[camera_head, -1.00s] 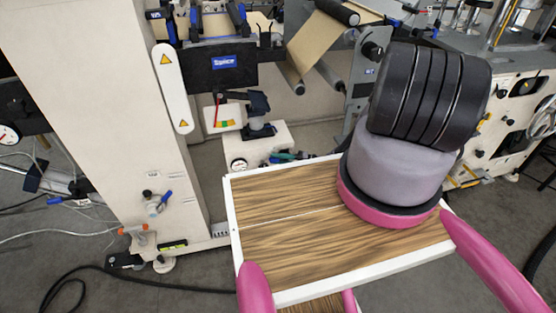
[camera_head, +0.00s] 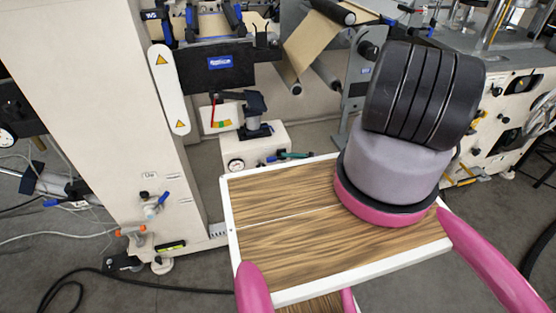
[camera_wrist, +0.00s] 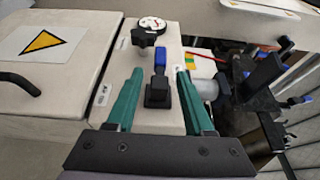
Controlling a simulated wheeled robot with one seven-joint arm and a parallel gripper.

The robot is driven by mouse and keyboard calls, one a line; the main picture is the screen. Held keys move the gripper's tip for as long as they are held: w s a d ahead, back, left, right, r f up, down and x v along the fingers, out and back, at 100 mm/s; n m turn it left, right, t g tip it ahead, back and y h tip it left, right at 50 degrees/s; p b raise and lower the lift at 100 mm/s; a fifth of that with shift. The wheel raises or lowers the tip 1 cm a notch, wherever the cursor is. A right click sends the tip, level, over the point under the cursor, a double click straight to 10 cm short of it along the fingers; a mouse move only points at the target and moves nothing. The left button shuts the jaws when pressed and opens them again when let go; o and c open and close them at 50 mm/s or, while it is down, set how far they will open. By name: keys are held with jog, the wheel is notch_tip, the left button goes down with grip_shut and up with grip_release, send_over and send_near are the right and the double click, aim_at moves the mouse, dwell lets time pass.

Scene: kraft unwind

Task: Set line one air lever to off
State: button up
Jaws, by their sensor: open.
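A blue lever (camera_wrist: 160,60) on a black valve body (camera_wrist: 158,92) stands on a cream box (camera_wrist: 160,118) in the wrist view. My gripper (camera_wrist: 160,75) is open, with one teal finger on each side of the valve and visible gaps between. The lever points away, toward a dial gauge (camera_wrist: 152,23). In the head view my teal fingertips (camera_head: 294,155) show beside the box (camera_head: 262,143), partly hidden by my arm. A second blue-handled valve (camera_head: 162,198) is on the cream column. The labels are too small to read.
A black knob (camera_wrist: 143,38) sits just beyond the lever. A panel with a yellow warning triangle (camera_wrist: 42,42) lies left of the box, and dark machine parts (camera_wrist: 262,75) lie right. In the head view, a black cable (camera_head: 150,282) crosses the floor.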

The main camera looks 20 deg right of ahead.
jog(key=v, duration=0.5)
jog(key=shift+s+d, duration=0.1)
jog(key=shift+d, duration=0.1)
